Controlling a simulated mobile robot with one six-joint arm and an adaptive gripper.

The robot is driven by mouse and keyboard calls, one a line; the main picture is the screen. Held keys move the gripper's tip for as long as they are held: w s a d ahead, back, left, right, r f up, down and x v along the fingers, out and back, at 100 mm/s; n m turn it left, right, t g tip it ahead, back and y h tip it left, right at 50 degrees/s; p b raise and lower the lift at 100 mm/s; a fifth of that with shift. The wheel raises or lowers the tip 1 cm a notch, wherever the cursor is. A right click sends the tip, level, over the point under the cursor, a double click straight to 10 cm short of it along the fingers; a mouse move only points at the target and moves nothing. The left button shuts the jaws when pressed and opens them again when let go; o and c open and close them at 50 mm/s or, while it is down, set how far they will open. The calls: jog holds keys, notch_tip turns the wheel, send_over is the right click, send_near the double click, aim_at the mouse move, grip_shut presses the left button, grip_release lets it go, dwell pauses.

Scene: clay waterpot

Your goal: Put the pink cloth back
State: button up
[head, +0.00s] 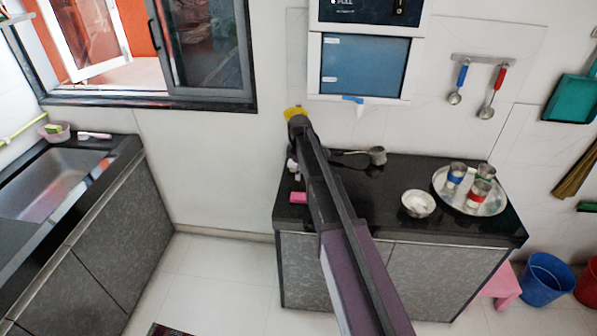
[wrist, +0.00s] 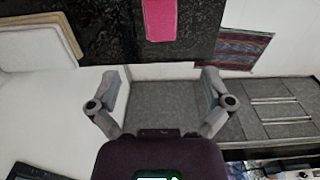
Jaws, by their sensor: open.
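The pink cloth (head: 298,197) lies on the black counter (head: 386,215), near its left front corner and beside my arm in the head view. In the wrist view the pink cloth (wrist: 160,18) lies flat on the dark counter at the top of the picture, partly cut off by the frame edge. My gripper (wrist: 161,84) is open and empty. Its two fingers are wide apart, and the cloth appears beyond them, not between them. In the head view my arm hides part of the counter, and the fingers are not clear there.
A round tray (head: 487,207) with several steel cups and a white-filled bowl (head: 418,203) stand on the counter's right side. A ladle (head: 376,155) lies at the back. A sink (head: 55,184) is at left. A blue bucket (head: 546,280) stands right.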

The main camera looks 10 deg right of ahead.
jog(key=s+m, duration=1.4)
jog(key=s, duration=1.5)
jog(key=shift+a, duration=0.15)
